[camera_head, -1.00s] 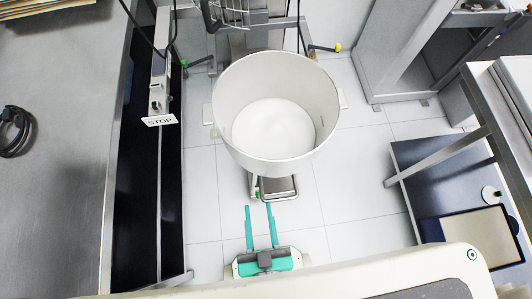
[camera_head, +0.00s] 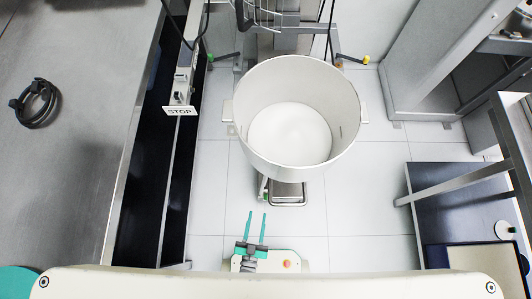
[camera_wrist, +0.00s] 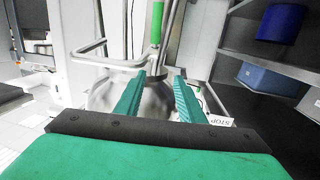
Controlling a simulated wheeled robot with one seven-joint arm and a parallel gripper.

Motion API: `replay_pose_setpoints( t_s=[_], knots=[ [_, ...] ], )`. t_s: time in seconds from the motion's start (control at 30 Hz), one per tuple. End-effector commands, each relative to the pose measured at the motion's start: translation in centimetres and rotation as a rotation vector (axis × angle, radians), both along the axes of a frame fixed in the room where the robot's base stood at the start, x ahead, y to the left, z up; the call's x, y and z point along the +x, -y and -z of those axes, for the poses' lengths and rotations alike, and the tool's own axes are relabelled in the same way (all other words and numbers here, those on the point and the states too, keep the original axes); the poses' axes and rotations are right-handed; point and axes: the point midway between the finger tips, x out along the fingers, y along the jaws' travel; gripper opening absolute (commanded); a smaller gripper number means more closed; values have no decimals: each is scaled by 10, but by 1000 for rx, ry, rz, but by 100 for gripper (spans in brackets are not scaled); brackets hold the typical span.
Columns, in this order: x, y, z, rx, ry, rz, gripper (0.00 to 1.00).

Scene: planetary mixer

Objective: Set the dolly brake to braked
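A large white bowl (camera_head: 345,115) stands on the floor, hiding most of what is under it. A metal frame (camera_head: 288,196), apparently part of the dolly, sticks out below its near side. A small green-tipped part (camera_head: 263,188) stands at the frame's left end; it may be the brake lever, but its setting is too small to read. My gripper (camera_head: 256,213) is open and empty, short of the frame and slightly left of the green part. In the wrist view, its two teal fingers (camera_wrist: 155,78) are apart, with a green grip (camera_wrist: 157,22) and metal bars beyond.
A steel counter (camera_head: 75,130) runs along the left, with a STOP sign (camera_head: 180,111) hanging by its edge. A dark low shelf (camera_head: 440,215) under a table stands right. Mixer legs lie behind the bowl. Pale floor is clear right of the bowl.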

Motion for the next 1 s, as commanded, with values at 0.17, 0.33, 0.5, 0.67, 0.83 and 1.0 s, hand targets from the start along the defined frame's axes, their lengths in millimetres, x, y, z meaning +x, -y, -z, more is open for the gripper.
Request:
replay_pose_setpoints(
  t_s=[0.17, 0.33, 0.5, 0.67, 0.83, 1.0],
  knots=[
    [10, 4, 40, -20, 28, 19, 36],
    [14, 11, 59, -40, 48, 32, 36],
    [15, 16, 66, -52, 57, 39, 36],
    [21, 18, 68, -54, 59, 41, 36],
    [44, 23, 67, -55, 61, 43, 36],
    [74, 29, 67, -55, 60, 43, 36]
  ],
)
